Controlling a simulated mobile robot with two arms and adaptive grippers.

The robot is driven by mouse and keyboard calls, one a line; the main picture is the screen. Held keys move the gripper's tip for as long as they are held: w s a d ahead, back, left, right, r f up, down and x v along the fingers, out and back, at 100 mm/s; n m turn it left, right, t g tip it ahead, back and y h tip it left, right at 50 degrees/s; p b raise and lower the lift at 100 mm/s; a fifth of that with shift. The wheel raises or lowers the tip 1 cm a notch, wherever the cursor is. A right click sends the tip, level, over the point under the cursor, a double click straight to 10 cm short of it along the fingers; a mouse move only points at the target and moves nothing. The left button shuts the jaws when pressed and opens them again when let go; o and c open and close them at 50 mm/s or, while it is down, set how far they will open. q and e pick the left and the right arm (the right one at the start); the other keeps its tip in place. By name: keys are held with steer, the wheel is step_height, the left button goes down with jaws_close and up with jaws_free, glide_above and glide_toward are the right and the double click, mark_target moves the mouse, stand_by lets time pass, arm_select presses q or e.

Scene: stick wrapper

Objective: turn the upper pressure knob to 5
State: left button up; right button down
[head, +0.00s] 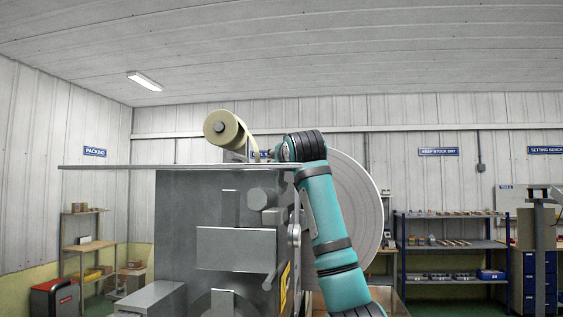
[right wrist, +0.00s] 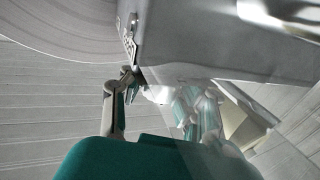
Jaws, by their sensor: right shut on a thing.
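The grey stick-wrapper machine (head: 172,230) fills the middle of the head view. My right arm rises at its right side, and my right gripper (head: 279,152) is at the top, small and partly hidden near the flat top plate. In the right wrist view my right gripper (right wrist: 154,90) is shut on a small pale knob (right wrist: 158,95) beside the machine's grey housing (right wrist: 220,40). One finger shows clearly at left; the other is seen blurred through a clear sheet. The knob's scale and pointer cannot be read. My left gripper is not in view.
A cream roll (head: 224,127) sits above the top plate (head: 120,166), which juts out to the left. A large pale disc (head: 350,215) stands behind my right arm. Shelves (head: 450,246) and a red-topped bin (head: 55,298) are farther back.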

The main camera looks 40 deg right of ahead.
steer(key=shift+w+f, duration=0.1)
steer(key=shift+f, duration=0.15)
steer(key=c, duration=1.3)
jaws_free()
steer(key=o, duration=0.4)
steer(key=shift+s+r, duration=0.1)
steer(key=shift+s, duration=0.15)
steer(key=shift+c, duration=0.2)
steer(key=shift+w+a+r, duration=0.15)
steer(key=shift+a, duration=0.1)
steer(key=shift+d, duration=0.1)
